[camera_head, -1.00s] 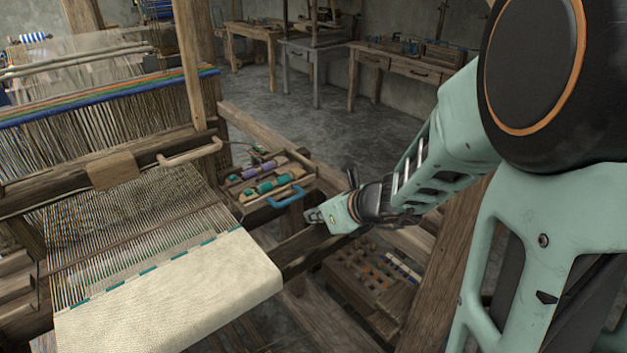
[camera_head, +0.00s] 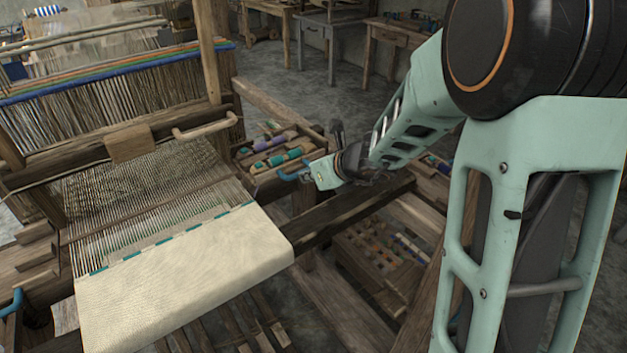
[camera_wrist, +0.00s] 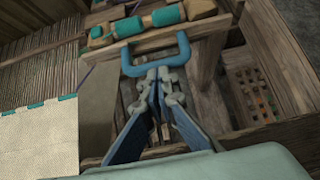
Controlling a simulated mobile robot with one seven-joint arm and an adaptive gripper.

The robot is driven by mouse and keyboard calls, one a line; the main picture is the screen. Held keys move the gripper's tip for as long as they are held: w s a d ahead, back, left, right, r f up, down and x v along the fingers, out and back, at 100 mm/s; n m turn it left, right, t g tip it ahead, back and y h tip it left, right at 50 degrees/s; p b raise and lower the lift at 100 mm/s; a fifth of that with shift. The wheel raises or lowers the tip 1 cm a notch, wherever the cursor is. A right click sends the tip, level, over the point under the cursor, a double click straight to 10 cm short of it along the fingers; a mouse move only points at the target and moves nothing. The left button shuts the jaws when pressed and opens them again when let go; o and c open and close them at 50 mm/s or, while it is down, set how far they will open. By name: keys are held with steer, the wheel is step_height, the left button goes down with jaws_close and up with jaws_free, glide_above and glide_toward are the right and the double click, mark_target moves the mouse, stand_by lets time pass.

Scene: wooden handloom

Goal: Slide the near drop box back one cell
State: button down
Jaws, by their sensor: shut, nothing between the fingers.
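The near drop box (camera_head: 265,182) is a wooden tray beside the loom's cloth, holding teal and purple wound shuttles in its cells. Its blue U-shaped handle (camera_head: 292,177) sticks out towards my gripper (camera_head: 313,177). In the wrist view, the blue handle (camera_wrist: 184,50) spans the picture just beyond my gripper (camera_wrist: 157,78). The fingers are shut and empty, with their tips right at the handle's crossbar. I cannot tell whether they touch it.
The cream cloth (camera_head: 185,275) and its warp threads lie left of the box. A dark wooden beam (camera_head: 350,210) runs below my gripper. A compartmented crate (camera_head: 375,250) stands low to the right. Another blue handle (camera_head: 14,303) shows at the left edge.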

mark_target(290, 163)
steer(key=w+a, duration=0.1)
steer(key=w, duration=0.1)
steer(key=w+a, duration=0.2)
steer(key=w, duration=0.1)
steer(key=shift+w+a+f, duration=0.2)
steer(key=shift+w+a, duration=0.1)
steer(key=shift+a, duration=0.1)
steer(key=shift+r, duration=0.1)
